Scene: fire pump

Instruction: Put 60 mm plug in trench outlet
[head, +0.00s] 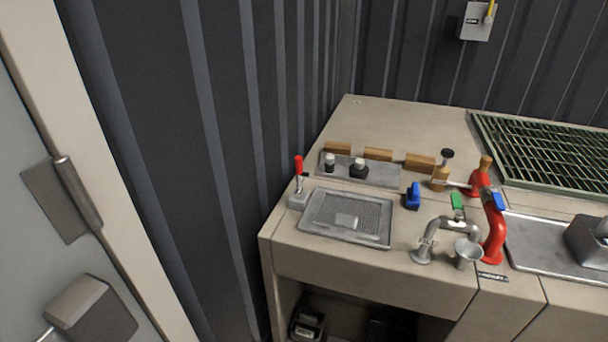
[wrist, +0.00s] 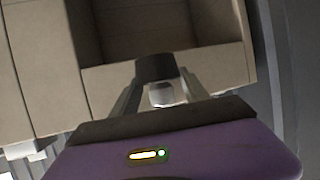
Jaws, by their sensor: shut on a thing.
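My gripper (wrist: 158,84) shows in the wrist view only. Its two fingers are shut on a dark round plug (wrist: 155,67) with a paler part beneath it. I cannot read its size. Behind it are beige bench faces and an open recess. A green grating (head: 545,150) lies at the right of the bench. I cannot make out the trench outlet in either view.
A grey mesh tray (head: 372,222), a red-handled lever (head: 299,172), a blue block (head: 412,196) and red pipework (head: 494,232) crowd the beige bench (head: 375,118). An open recess (head: 360,312) lies beneath. A dark ribbed wall (head: 215,140) stands close on the left.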

